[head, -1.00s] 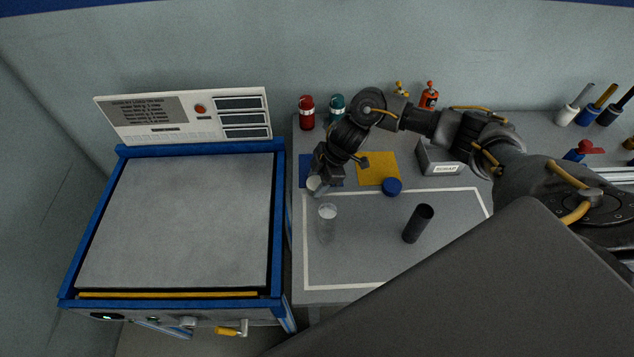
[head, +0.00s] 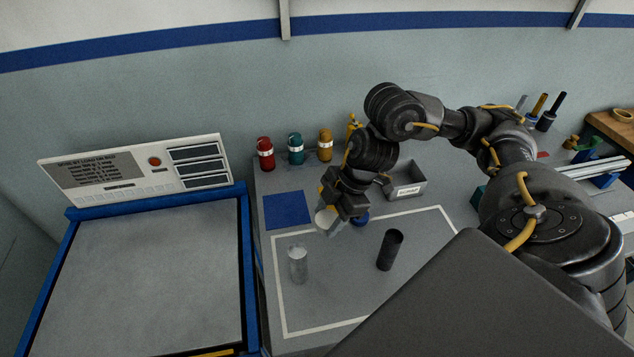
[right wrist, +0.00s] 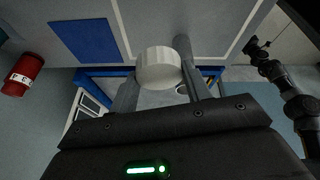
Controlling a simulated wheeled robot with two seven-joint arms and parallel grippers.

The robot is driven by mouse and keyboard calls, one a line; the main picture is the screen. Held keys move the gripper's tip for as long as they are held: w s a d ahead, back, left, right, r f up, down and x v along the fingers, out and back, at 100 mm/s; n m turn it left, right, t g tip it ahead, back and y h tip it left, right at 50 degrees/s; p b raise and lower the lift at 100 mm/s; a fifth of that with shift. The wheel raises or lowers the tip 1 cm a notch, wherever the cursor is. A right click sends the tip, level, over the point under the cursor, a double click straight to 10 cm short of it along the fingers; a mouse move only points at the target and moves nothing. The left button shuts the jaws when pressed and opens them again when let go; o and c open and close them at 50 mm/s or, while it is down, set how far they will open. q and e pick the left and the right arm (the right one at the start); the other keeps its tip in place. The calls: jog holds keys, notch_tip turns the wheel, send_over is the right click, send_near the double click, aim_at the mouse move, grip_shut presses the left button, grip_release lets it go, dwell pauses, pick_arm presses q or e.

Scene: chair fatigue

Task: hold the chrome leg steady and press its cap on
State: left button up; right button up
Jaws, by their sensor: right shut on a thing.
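The chrome leg (head: 298,266) stands upright inside the white-outlined area of the bench. My right gripper (head: 333,212) is shut on a pale, ribbed cap (head: 325,219), which shows between its fingers in the right wrist view (right wrist: 158,68). The gripper and cap are apart from the leg, up and right of it in the head view. The leg's top carries no cap. In the right wrist view, a dark arm at the right, seemingly my left one, ends in a small gripper (right wrist: 258,46); its jaws are too small to read.
A black tube (head: 390,250) stands right of the chrome leg. A blue cap (head: 361,218) lies behind my right gripper. A blue mat (head: 287,210), a grey bin (head: 405,188) and several coloured bottles are at the back. A blue-framed machine (head: 150,275) stands left.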

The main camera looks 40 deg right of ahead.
jog(key=w+a+r+m+t+h, duration=0.1)
jog(key=w+a+r+m, duration=0.3)
jog(key=w+a, duration=0.2)
jog(key=shift+a+r+m+t, duration=0.3)
jog(key=shift+a+m, duration=0.1)
jog(key=shift+a, duration=0.5)
